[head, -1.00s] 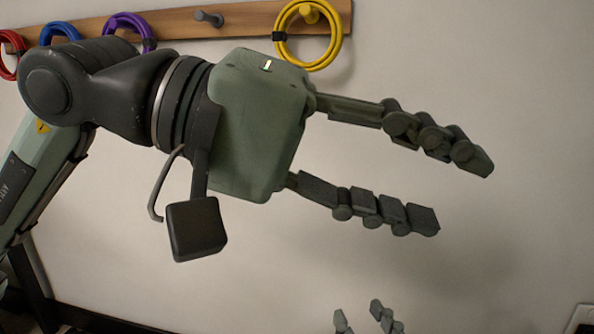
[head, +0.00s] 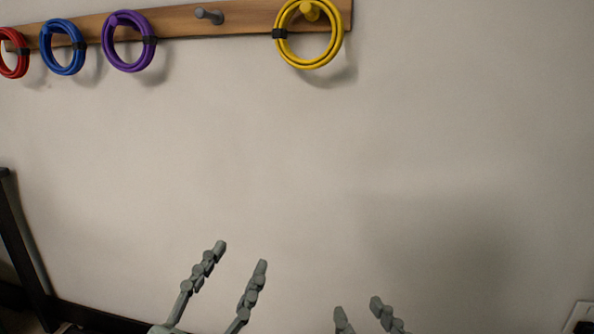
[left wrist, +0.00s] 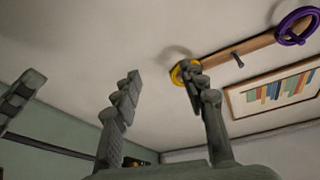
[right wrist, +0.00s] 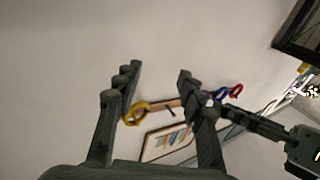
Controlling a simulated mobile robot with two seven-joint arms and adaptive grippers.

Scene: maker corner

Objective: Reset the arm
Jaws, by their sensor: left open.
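My left gripper (head: 241,254) is low in the head view, pointing up, its two fingers apart with nothing between them. It also shows in the left wrist view (left wrist: 160,75), open and empty. My right gripper (head: 358,305) is at the bottom edge of the head view, with only its fingertips showing. In the right wrist view (right wrist: 160,72) its fingers stand apart and empty. Both grippers are well below the wooden peg rail (head: 240,18) and touch nothing that I can see.
A yellow cable coil (head: 335,45), purple coil (head: 150,55), blue coil (head: 44,50) and red coil (head: 22,65) hang on the rail. A grey peg (head: 210,16) is bare. A dark frame (head: 22,240) stands at left. The wall between is clear.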

